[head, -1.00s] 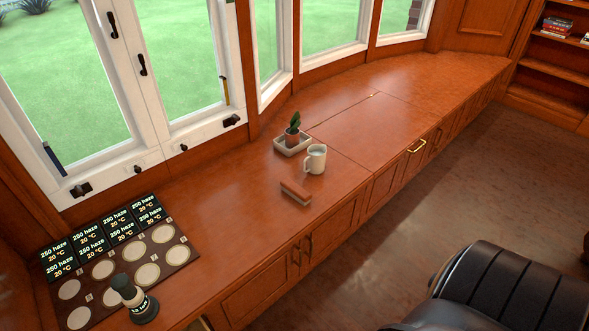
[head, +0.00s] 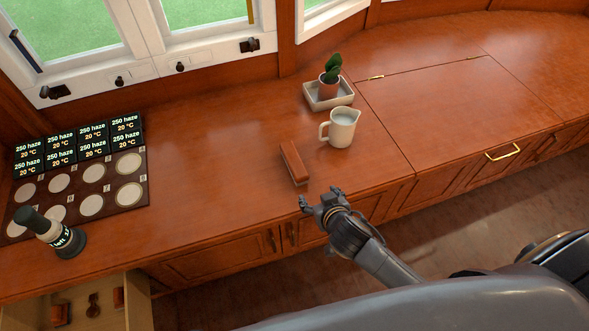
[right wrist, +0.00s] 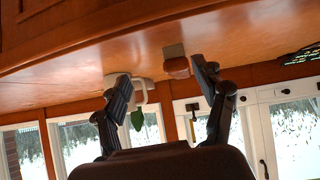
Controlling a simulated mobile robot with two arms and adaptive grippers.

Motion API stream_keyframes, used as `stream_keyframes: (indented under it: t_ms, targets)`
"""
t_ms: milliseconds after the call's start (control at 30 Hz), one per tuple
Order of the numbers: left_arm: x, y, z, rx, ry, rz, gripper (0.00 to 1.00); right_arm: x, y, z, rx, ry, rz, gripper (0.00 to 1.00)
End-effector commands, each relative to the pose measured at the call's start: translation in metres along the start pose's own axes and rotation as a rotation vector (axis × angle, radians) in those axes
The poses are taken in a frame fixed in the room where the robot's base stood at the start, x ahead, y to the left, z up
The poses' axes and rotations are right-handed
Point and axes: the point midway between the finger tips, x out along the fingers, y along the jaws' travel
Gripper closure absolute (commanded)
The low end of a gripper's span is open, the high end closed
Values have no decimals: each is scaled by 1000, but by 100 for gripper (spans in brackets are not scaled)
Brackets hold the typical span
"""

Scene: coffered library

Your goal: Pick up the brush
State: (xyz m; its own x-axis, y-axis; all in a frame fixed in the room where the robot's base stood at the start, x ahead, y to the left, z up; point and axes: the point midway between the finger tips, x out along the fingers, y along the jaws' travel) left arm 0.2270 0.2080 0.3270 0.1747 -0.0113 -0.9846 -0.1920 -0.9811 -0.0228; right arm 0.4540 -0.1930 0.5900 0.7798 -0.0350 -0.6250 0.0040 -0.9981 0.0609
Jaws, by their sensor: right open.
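The brush (head: 294,163), a narrow reddish-brown block with a paler lower edge, lies on the wooden counter left of the cream jug. My right gripper (head: 320,197) is open and empty at the counter's front edge, just in front of the brush's near end and apart from it. In the right wrist view, which is upside down, the brush (right wrist: 177,67) shows beyond the open fingers (right wrist: 160,75), nearer the right finger. My left gripper is not in view.
A cream jug (head: 341,128) stands right of the brush, with a potted cactus on a white tray (head: 313,98) behind. A dark board (head: 142,192) with pale discs and a dark bottle (head: 66,240) are at left. An open drawer (head: 137,300) is below. Counter around the brush is clear.

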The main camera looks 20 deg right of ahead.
Motion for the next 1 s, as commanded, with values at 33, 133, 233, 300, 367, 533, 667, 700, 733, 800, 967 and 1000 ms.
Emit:
stream_keyframes:
  t_ms: [33, 133, 233, 300, 367, 533, 667, 700, 733, 800, 967, 1000]
  targets:
    - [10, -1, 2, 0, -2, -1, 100, -4, -4, -14, 16, 51, -9, 29]
    - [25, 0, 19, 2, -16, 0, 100, -4, -10, -38, 35, 130, -31, 29]
    - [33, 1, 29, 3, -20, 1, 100, -1, -13, -43, 35, 159, -47, 29]
    - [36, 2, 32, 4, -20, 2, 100, 3, -15, -46, 37, 172, -56, 29]
    - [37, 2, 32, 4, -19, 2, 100, 9, -15, -47, 36, 177, -59, 29]
    - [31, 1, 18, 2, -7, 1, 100, 40, -17, -53, 35, 180, -59, 29]
    - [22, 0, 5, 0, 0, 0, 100, 65, -19, -57, 36, 179, -60, 29]
    - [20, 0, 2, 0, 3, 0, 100, 71, -19, -58, 36, 179, -60, 29]
    - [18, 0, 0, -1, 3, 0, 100, 75, -20, -59, 36, 178, -60, 29]
    - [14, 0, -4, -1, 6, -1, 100, 82, -20, -60, 36, 177, -60, 29]
    - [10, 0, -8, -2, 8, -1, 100, 90, -20, -62, 37, 177, -61, 29]
    - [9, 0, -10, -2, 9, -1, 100, 94, -20, -64, 37, 178, -60, 29]
